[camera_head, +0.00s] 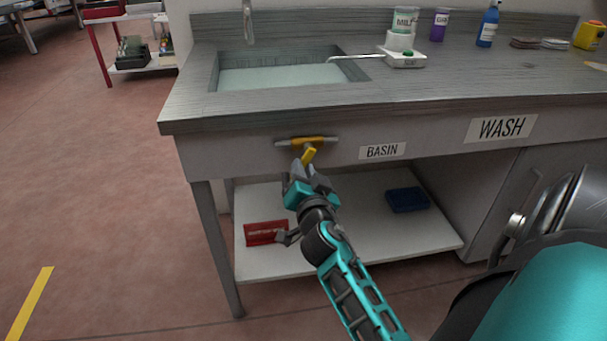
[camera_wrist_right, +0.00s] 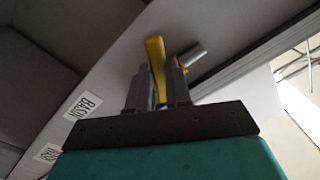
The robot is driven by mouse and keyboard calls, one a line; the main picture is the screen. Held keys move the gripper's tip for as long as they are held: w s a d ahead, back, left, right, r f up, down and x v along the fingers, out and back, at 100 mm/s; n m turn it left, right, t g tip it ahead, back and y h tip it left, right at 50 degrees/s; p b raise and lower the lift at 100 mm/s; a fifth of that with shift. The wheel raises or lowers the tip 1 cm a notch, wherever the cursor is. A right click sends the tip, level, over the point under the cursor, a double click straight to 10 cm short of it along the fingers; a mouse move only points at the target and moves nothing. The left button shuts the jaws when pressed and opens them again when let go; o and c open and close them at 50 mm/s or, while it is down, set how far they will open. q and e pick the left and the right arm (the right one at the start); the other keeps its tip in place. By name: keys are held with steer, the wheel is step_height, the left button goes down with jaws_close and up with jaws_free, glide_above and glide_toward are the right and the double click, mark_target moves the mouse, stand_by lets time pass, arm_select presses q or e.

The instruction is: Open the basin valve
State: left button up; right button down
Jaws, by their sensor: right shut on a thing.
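The basin valve (camera_head: 306,141) is on the front panel of the wash bench, just left of the label "BASIN" (camera_head: 382,151). It has a grey pipe stub and a yellow lever that points down and slightly toward me. My right gripper (camera_head: 305,162) is shut on the yellow lever. In the right wrist view the yellow lever (camera_wrist_right: 155,58) stands between the two fingers, with the grey pipe end (camera_wrist_right: 193,54) beside it. The basin (camera_head: 280,77) above holds pale liquid. My left gripper is not in view.
The bench front edge (camera_head: 420,104) runs just above the valve. Below is a white shelf (camera_head: 350,240) with a red box (camera_head: 266,232) and a blue tray (camera_head: 407,199). A bench leg (camera_head: 217,245) stands at the left. A white dispenser (camera_head: 402,58) and bottles stand on top.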

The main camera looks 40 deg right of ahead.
steer(key=shift+r, duration=0.2)
steer(key=c, duration=1)
jaws_free()
steer(key=shift+f, duration=0.15)
steer(key=shift+c, duration=0.2)
step_height(320, 180, up, 20)
steer(key=p, duration=0.8)
steer(key=shift+p, duration=0.35)
